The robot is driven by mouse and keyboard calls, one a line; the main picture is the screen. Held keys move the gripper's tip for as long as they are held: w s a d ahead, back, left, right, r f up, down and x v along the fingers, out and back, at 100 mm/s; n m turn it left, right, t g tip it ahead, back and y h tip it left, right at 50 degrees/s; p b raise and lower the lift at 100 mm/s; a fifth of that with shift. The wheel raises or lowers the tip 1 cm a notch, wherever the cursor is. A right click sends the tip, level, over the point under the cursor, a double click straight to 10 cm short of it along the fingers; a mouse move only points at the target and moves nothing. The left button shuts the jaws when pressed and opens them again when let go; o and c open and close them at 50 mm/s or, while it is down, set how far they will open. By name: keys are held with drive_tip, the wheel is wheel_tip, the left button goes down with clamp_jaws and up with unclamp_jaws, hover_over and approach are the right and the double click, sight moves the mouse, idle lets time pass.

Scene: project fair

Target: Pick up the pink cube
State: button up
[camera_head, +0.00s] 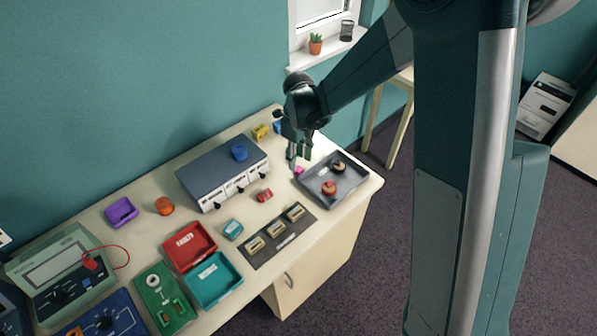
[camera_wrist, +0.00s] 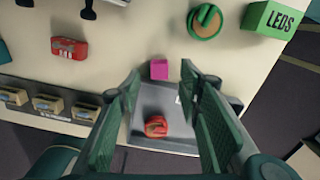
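The pink cube (camera_wrist: 159,69) shows in the wrist view between my two fingertips, at the edge of the grey tray (camera_wrist: 143,131). In the head view a small part of the pink cube (camera_head: 299,170) shows just below my gripper (camera_head: 297,160), beside the left edge of the grey tray (camera_head: 351,187). My gripper (camera_wrist: 160,78) is open, with its green fingers apart and nothing held between them. The fingers appear apart from the cube. The height of the fingertips above the table is hard to tell.
A red round object (camera_wrist: 156,126) lies in the tray. A red block (camera_head: 264,195) and a grey instrument box (camera_head: 222,172) stand to the left.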

sight(298, 168)
idle(0.3)
drive_tip(key=shift+w+a+f, duration=0.1)
drive_tip(key=shift+a+f, duration=0.05)
drive_tip(key=shift+f, duration=2.45)
drive_tip(key=c, duration=0.7)
